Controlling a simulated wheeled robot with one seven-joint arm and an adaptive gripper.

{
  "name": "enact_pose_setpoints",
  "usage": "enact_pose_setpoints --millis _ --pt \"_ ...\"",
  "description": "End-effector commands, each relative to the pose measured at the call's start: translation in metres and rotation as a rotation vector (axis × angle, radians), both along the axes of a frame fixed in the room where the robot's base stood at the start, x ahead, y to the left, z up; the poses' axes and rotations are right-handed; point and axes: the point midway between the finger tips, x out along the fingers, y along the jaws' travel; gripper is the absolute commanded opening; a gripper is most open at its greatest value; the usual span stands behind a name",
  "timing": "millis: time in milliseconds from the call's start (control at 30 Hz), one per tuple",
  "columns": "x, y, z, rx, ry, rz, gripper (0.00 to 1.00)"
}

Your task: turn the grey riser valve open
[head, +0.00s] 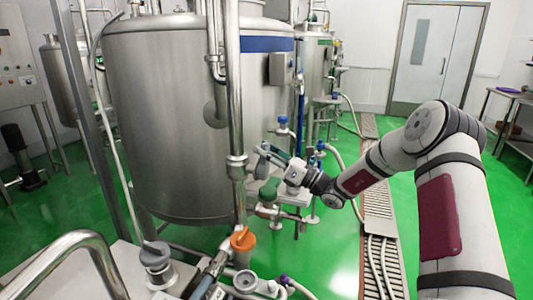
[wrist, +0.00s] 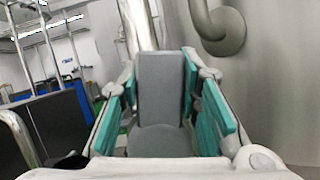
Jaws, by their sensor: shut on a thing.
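The grey riser valve's flat grey handle (wrist: 161,88) stands upright in the middle of the wrist view, above a rounded grey hub (wrist: 160,141). My gripper (wrist: 161,100) is shut on this handle, with a teal pad on each side of it. In the head view my gripper (head: 272,155) reaches in from the right to the vertical steel riser pipe (head: 235,110), in front of the large tank. The grey handle (head: 261,169) shows only as a small part there, mostly covered by the gripper. The handle's exact angle is hard to tell in the head view.
A large steel tank (head: 160,120) stands close behind the riser. A green-capped valve (head: 267,193) is just below my gripper. An orange-handled valve (head: 243,239) and another grey-handled valve (head: 156,256) stand in front. Blue-handled valves (head: 282,122) are behind.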

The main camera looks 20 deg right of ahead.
Motion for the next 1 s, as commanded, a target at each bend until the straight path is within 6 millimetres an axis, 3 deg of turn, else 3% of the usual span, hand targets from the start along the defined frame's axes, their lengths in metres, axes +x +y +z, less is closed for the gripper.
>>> enact_pose_setpoints --millis 433,1000 --pt "-0.010 0.007 0.001 -0.129 -0.174 -0.001 0.00" --pt "-0.012 0.009 0.001 -0.148 -0.200 0.002 0.00"
